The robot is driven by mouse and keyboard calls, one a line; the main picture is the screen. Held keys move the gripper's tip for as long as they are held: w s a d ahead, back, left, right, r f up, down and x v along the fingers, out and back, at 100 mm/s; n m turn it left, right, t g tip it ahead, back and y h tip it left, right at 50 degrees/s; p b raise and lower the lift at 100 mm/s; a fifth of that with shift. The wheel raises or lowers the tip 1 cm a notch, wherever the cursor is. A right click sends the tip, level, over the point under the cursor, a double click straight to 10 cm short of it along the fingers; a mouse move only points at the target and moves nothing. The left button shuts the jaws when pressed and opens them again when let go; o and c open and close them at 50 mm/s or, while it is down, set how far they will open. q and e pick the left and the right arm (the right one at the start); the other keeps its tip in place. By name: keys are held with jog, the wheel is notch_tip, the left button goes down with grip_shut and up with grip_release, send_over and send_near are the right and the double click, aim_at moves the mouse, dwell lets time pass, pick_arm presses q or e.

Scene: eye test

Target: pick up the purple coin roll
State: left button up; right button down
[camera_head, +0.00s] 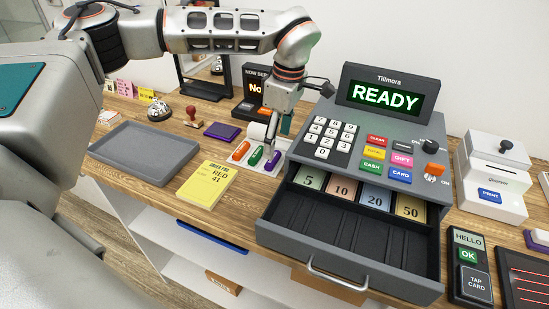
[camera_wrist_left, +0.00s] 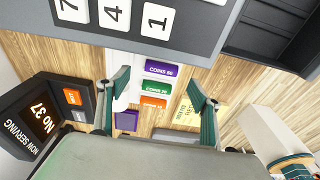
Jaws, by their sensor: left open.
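The purple coin roll (camera_head: 271,161) lies at the right end of a white holder (camera_head: 263,171), beside a green roll (camera_head: 255,156) and an orange roll (camera_head: 240,151). My left gripper (camera_head: 277,141) is open and empty above the holder, just behind the purple roll. In the left wrist view the purple coin roll (camera_wrist_left: 161,68) reads "COINS 50", with the green roll (camera_wrist_left: 156,88) and orange roll (camera_wrist_left: 154,103) below it. The fingers (camera_wrist_left: 158,92) stand on either side of the rolls, apart from them. My right gripper is not in view.
The cash register (camera_head: 345,150) stands right of the holder, its drawer (camera_head: 350,240) open toward the front. A yellow pad (camera_head: 206,185), a grey tray (camera_head: 145,152) and a dark purple pad (camera_head: 222,130) lie left. The "now serving" display (camera_head: 252,90) stands behind.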

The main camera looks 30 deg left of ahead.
pick_arm(q)
jog(key=f, duration=0.3)
jog(key=a+f, duration=0.1)
jog(key=shift+s+f, duration=0.25)
jog(key=shift+f, duration=0.4)
jog(key=c, duration=1.3)
